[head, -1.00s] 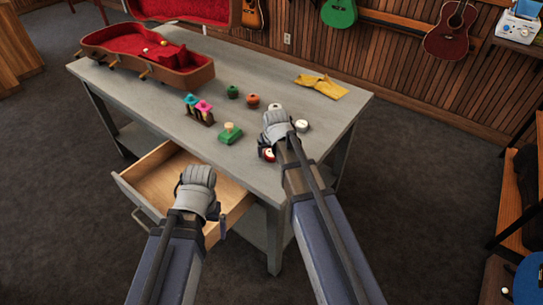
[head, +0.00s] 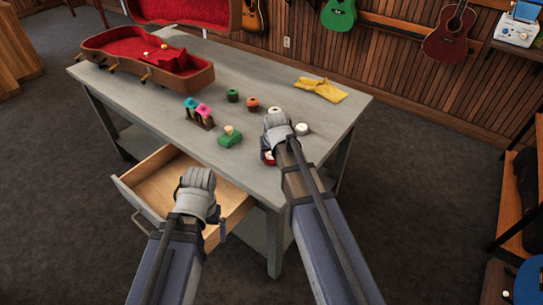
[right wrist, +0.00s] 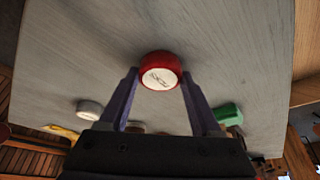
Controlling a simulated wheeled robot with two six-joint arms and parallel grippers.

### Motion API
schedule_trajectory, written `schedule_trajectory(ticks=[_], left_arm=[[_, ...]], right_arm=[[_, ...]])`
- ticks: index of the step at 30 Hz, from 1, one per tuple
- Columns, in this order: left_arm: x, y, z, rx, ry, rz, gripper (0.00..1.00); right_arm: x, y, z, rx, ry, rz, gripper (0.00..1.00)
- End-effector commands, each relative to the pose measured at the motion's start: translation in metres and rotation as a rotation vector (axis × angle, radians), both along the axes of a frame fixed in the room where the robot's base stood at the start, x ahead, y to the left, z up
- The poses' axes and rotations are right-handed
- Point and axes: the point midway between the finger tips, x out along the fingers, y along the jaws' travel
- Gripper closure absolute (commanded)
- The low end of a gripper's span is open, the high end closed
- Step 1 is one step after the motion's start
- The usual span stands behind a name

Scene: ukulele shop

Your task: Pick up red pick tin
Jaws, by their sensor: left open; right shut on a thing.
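The red pick tin (right wrist: 160,69) is round, with a white printed lid, and sits between the fingertips of my right gripper (right wrist: 160,84) in the right wrist view. In the head view, only a bit of the red tin (head: 268,157) shows beside my right gripper (head: 272,148), which hides the rest. My right gripper is shut on the tin. Whether the tin touches the table cannot be told. My left gripper (head: 195,190) is open and empty, above the open drawer (head: 160,190) at the table's front.
The grey table (head: 250,180) also holds a green block with a knob (head: 230,137), pink and blue items in a rack (head: 199,113), several small round tins, a yellow cloth (head: 321,89) and an open red-lined instrument case (head: 140,55). The table's front left is clear.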

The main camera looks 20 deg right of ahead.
Motion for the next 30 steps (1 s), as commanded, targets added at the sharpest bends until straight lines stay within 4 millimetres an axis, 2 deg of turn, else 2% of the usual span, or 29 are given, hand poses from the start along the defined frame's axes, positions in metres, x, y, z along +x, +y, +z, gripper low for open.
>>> schedule_trajectory(ticks=[8,21,25,30], left_arm=[[0.000,0.000,0.026,0.000,0.000,0.000,0.00],[0.000,0.000,0.091,0.000,0.000,0.000,0.00],[0.000,0.000,0.099,0.000,0.000,0.000,0.00],[0.000,0.000,0.099,0.000,0.000,0.000,0.00]], right_arm=[[0.000,0.000,0.026,0.000,0.000,0.000,0.90],[0.000,0.000,0.091,0.000,0.000,0.000,0.90],[0.000,0.000,0.099,0.000,0.000,0.000,0.90],[0.000,0.000,0.099,0.000,0.000,0.000,0.90]])
